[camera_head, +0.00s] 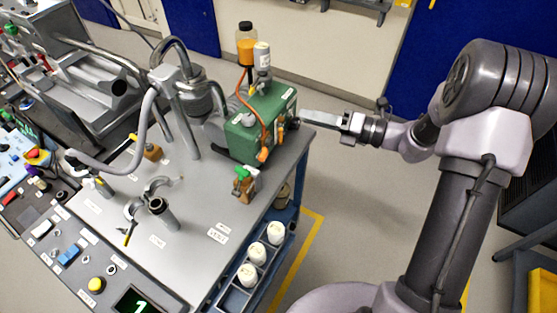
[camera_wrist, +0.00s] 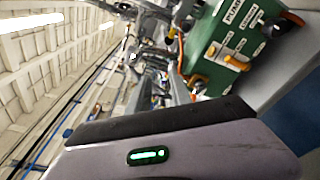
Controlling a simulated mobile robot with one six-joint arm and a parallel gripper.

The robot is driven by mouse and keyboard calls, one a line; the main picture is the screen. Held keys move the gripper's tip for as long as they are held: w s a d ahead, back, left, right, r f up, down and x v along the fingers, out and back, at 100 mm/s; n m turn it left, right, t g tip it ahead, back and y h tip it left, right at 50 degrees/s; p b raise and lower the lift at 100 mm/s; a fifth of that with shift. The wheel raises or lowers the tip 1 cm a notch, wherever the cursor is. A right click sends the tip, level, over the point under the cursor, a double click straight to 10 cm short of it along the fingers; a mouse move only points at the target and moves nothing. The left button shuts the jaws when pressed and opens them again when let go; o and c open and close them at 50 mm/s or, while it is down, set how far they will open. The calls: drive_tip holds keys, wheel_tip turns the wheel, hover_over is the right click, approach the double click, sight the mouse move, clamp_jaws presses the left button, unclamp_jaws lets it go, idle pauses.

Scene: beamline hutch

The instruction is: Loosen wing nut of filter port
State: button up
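A green pump box (camera_head: 258,122) stands at the right edge of the grey bench. In the wrist view its labelled green face (camera_wrist: 222,50) shows tilted. One orange wing-shaped part (camera_wrist: 237,62) sits low on that face, and another orange part (camera_wrist: 292,18) is at its right edge. An orange fitting (camera_head: 262,154) shows at the box's front in the head view. I cannot tell which of these is the filter port's wing nut. My gripper (camera_head: 304,116) reaches in from the right, its tip close to the box's right side. Contact and finger opening cannot be made out.
White containers (camera_head: 257,253) sit on the lower shelf.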

drive_tip(key=s+a+r+g+b, duration=0.1)
drive_tip(key=s+a, duration=0.3)
drive_tip(key=s, duration=0.4)
drive_tip(key=s+a+r+g+h, duration=0.1)
drive_tip(key=s+a+r+g, duration=0.1)
drive_tip(key=s, duration=0.6)
drive_tip(key=shift+a+r+g+b, duration=0.2)
drive_tip(key=shift+a+g+b, duration=0.15)
drive_tip(key=shift+a+g, duration=0.6)
drive_tip(key=shift+o, duration=0.2)
drive_tip(key=shift+a+t, duration=0.2)
drive_tip(key=shift+t, duration=0.05)
